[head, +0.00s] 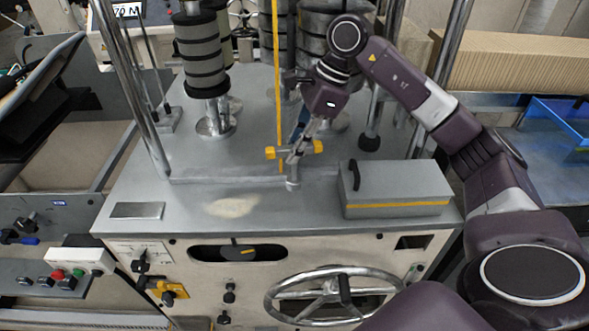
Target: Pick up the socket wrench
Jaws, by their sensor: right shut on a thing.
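The socket wrench (293,172) appears as a T-shaped tool with yellow ends on its crossbar and a metal shank pointing down. It is near the middle of the grey machine top (190,180). My right gripper (298,148) reaches down from above and is shut on the wrench near the crossbar. The fingers hide part of the tool. The wrench's lower end is at or close to the machine top; I cannot tell whether it touches. My left gripper is not in view.
A grey lidded box (397,186) with a black handle stands to the right. A thin yellow upright (277,70) is just behind the wrench. Dark banded rollers (201,55) stand at the back left. A handwheel (334,297) is on the front panel. The top's front left is mostly clear.

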